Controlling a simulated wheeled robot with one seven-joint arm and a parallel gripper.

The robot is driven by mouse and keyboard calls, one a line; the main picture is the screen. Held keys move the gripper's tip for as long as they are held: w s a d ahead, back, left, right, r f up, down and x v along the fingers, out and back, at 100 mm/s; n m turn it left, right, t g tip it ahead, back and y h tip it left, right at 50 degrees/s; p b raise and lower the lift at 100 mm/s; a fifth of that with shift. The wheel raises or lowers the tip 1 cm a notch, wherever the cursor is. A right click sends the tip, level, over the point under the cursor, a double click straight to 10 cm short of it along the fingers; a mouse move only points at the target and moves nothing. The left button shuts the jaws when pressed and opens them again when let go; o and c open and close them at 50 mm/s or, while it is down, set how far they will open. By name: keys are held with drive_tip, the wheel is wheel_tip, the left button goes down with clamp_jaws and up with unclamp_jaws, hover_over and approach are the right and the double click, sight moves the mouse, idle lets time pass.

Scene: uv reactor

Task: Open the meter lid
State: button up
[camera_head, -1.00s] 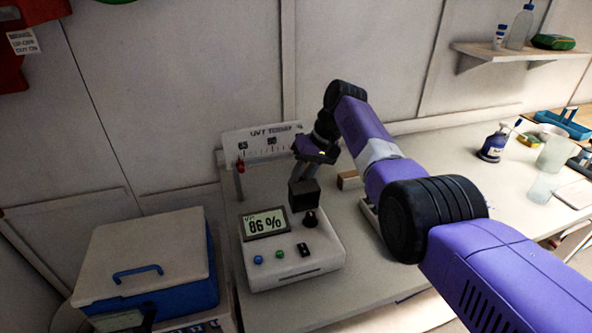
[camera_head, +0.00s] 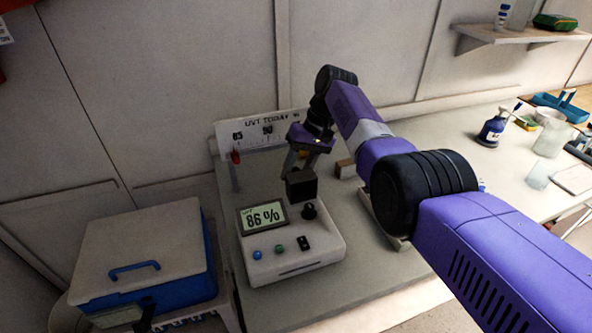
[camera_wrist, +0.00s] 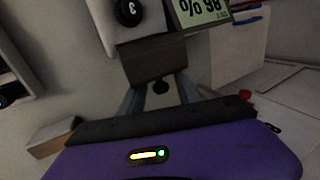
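The white meter (camera_head: 290,255) stands on the bench, its display (camera_head: 262,217) reading 86 %. Its lid, a black box (camera_head: 301,186), sits at the back of its top beside a black dial. The lid looks shut. My gripper (camera_head: 296,166) is pointed down just behind the lid.
A blue cooler with a white top (camera_head: 146,250) stands left of the bench. A UVT board with a red slider (camera_head: 236,157) stands behind the meter. A small brown block (camera_head: 345,168) lies right of my gripper. Bottles and trays are at the far right.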

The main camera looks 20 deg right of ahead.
drive_tip(key=shift+r, duration=0.1)
drive_tip(key=b+v, duration=0.1)
drive_tip(key=v, duration=0.6)
drive_tip(key=shift+d+r, duration=0.2)
drive_tip(key=shift+r, duration=0.15)
